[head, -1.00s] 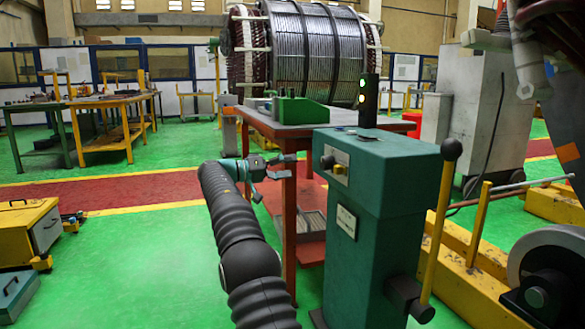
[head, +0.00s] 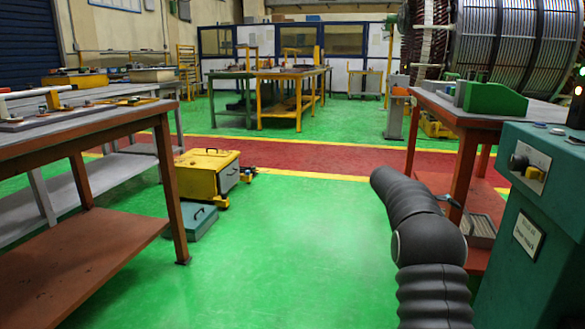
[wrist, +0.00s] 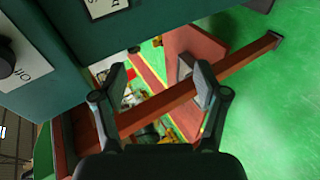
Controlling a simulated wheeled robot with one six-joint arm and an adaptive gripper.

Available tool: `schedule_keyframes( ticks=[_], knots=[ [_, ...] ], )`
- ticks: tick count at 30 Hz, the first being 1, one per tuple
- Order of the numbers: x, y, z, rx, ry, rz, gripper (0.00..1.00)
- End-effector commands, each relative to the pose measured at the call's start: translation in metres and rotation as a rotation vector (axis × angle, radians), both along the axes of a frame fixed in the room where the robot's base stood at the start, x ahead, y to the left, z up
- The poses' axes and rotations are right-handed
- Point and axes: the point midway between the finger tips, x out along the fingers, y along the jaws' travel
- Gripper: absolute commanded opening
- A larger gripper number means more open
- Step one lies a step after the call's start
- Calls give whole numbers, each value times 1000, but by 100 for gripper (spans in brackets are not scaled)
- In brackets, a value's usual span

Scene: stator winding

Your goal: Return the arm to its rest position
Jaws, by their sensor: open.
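My arm (head: 428,250), in a ribbed black sleeve, rises from the lower right of the head view and leans away up to the left. My gripper is mostly hidden behind it there. In the wrist view my gripper (wrist: 160,82) is open, its two dark fingers spread apart with nothing held. A red table leg (wrist: 250,58) runs slantwise behind the fingers; I cannot tell how close it is.
The green control cabinet (head: 530,235) stands just right of my arm, with a red table (head: 462,170) behind it. A yellow wheeled box (head: 205,175) and a workbench (head: 100,135) are on the left. Green floor (head: 290,250) is clear between.

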Motion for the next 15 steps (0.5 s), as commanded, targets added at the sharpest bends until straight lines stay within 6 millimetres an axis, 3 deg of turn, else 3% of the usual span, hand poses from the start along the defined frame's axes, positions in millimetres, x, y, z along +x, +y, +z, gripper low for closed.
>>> schedule_keyframes(
  ticks=[7, 15],
  knots=[
    [-65, 63, -18, 314, 73, 121, 73],
    [-150, 134, -12, 571, 57, 203, 73]
  ],
)
